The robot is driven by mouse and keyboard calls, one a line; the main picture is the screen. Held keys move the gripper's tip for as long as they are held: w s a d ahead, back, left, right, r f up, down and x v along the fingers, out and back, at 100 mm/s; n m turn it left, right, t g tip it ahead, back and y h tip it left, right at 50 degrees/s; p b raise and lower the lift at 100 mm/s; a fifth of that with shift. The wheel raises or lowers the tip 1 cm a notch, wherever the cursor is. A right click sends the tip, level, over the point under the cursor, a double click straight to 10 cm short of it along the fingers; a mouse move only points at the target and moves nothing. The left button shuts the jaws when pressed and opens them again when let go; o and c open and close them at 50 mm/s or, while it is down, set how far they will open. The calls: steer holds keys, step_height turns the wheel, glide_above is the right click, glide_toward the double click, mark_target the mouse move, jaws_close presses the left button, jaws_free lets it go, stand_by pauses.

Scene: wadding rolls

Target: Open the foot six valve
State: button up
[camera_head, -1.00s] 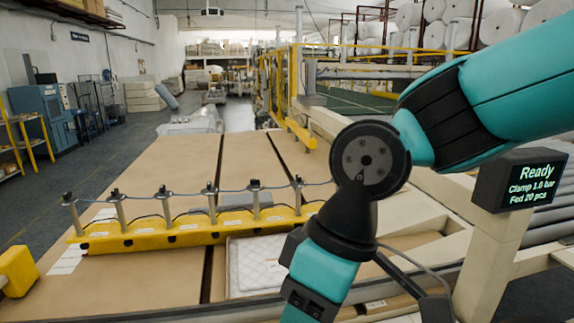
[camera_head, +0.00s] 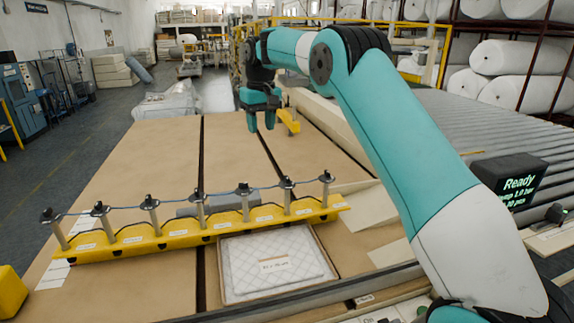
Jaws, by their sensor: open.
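A yellow bar (camera_head: 172,240) lies across the brown table. It carries several upright metal posts with dark valve tops, joined by a thin blue line. The rightmost post's valve (camera_head: 326,177) stands at the bar's right end. Small white labels mark the bar, but I cannot read which one is foot six. My gripper (camera_head: 261,123) hangs beyond the bar, over the far part of the table, with its fingers apart and pointing down. Nothing shows between them, and it is clear of the valves.
A white quilted pad (camera_head: 275,248) lies in a recess in front of the bar. A yellow block (camera_head: 10,292) is at lower left.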

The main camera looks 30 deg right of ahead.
steer(key=w+d+f+m+p, duration=0.2)
steer(key=w+d+m+p, duration=0.15)
steer(key=d, duration=0.55)
steer(key=b, duration=0.6)
glide_above(287, 177)
step_height(287, 177, down, 7)
steer(key=shift+n, duration=0.25)
step_height(287, 177, down, 11)
steer(key=shift+f+p, duration=0.15)
steer(key=shift+p, duration=0.85)
jaws_close()
